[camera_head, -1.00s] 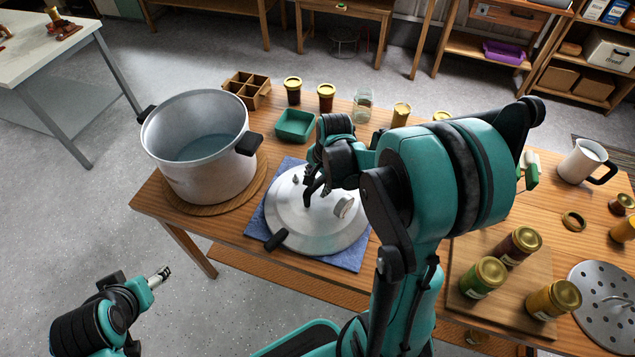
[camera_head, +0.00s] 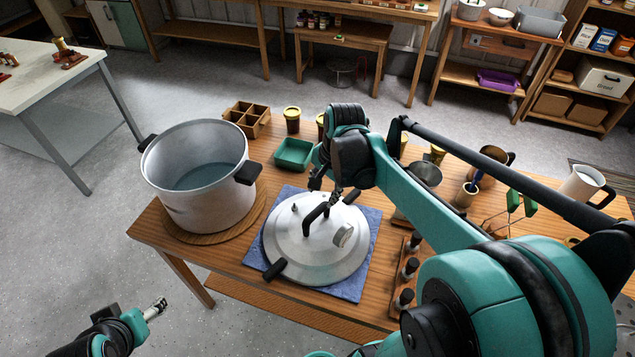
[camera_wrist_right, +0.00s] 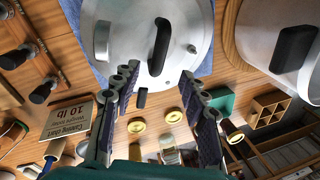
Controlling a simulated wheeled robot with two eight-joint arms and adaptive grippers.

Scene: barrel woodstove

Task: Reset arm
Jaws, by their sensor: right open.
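My right arm reaches in from the right. Its right gripper (camera_head: 330,192) hangs just above and behind the silver pot lid (camera_head: 300,250). In the right wrist view the two fingers of the right gripper (camera_wrist_right: 160,76) are apart with nothing between them, and the lid (camera_wrist_right: 120,35) with its black handle lies beyond their tips. The lid lies on a blue cloth (camera_head: 352,290) on the wooden table. My left gripper (camera_head: 156,308) is low at the left, over the floor and away from the table; its finger state is too small to tell.
A large silver pot (camera_head: 185,200) stands on a round wooden board left of the lid. Behind are a green tray (camera_head: 293,154), a divided wooden box (camera_head: 247,115) and several jars. A rack of dark-topped bottles (camera_head: 408,268) stands right of the cloth.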

